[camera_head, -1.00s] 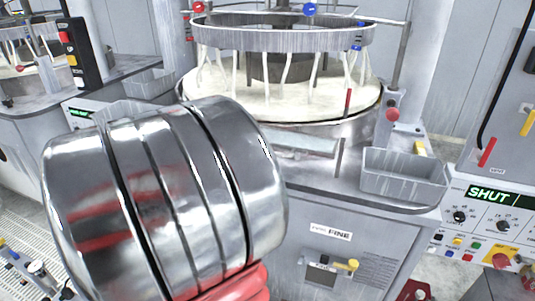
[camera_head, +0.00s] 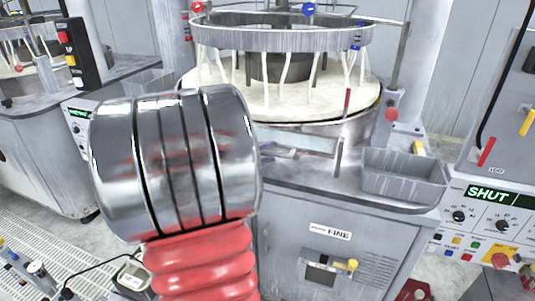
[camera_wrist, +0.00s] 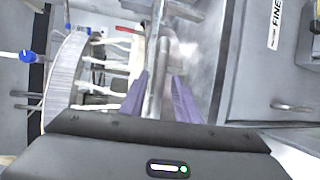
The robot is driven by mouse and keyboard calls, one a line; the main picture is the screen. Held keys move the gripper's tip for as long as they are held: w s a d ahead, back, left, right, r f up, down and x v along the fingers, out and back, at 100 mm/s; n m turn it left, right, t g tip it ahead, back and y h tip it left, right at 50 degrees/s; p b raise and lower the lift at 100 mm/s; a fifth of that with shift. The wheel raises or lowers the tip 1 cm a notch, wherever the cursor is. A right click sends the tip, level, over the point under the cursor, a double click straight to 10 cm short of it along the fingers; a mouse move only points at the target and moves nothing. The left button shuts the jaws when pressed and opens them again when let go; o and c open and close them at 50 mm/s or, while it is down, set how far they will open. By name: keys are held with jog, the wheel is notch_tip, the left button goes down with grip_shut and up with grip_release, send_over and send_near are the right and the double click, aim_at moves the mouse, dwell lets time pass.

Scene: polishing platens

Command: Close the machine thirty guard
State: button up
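The guard appears to be the grey ring band (camera_head: 285,39) with white strips hanging from it, above the pale round platen (camera_head: 280,98); the band also shows in the wrist view (camera_wrist: 66,80). A metal bar (camera_wrist: 157,75) runs beyond and between my fingertips in the wrist view. My gripper (camera_wrist: 160,88) has purple fingers that stand apart, with a gap on each side of the bar. I cannot tell whether they touch it. In the head view only a bit of purple finger (camera_head: 285,154) shows at the platen's front; my arm hides the rest.
A grey open bin (camera_head: 404,180) sits on the bench's right. A FINE label (camera_head: 332,232) is on the cabinet front. A control panel with a SHUT display (camera_head: 490,194) is at right. Another machine (camera_head: 35,120) stands at left, with a black button box (camera_head: 78,55).

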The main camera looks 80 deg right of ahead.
jog(key=shift+s+d, duration=0.1)
jog(key=shift+d, duration=0.1)
jog(key=shift+c, duration=0.5)
jog(key=c, duration=0.6)
grip_shut()
jog(key=shift+a+f, duration=0.1)
